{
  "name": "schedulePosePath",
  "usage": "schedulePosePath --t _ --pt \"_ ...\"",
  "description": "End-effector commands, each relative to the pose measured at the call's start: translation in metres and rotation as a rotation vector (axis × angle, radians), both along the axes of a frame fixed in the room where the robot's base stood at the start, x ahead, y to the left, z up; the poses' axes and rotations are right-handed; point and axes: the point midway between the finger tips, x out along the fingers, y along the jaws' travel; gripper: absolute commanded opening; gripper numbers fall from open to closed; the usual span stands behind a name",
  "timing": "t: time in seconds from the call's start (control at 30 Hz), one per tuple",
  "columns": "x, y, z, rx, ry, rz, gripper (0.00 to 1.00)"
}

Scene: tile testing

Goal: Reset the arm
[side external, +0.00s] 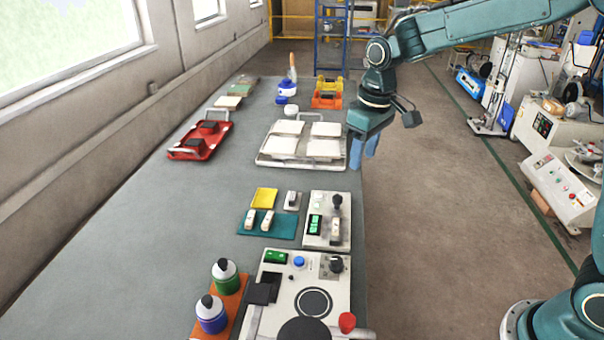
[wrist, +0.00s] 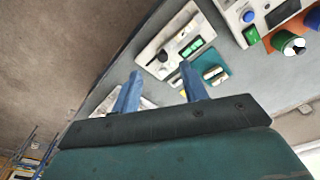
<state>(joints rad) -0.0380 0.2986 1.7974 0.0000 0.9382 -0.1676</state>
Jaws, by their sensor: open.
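My gripper (side external: 364,150) hangs from the teal arm at the right edge of the table, beside the tray of white tiles (side external: 262,157), with its blue fingers pointing down. In the wrist view the two blue fingers of my gripper (wrist: 159,92) stand apart with nothing between them. The gripper is open and empty. The table (side external: 130,235) lies to its left, and the floor is below and to its right.
A control panel with a green display (side external: 316,225) and a larger panel with a red knob (side external: 347,322) stand nearer the camera. A red tray (side external: 187,153) is at the left, and orange bins (side external: 326,100) are at the back. Bottles (side external: 211,314) stand front left. The left tabletop is mostly clear.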

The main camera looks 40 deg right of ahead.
Motion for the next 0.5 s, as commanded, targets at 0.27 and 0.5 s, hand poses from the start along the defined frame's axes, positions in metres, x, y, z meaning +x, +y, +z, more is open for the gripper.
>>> schedulePosePath --t 0.27,0.5 --pt "-0.051 -0.005 0.045 0.008 -0.080 -0.041 0.44" --pt "-0.098 -0.009 0.070 0.016 -0.144 -0.075 0.44"
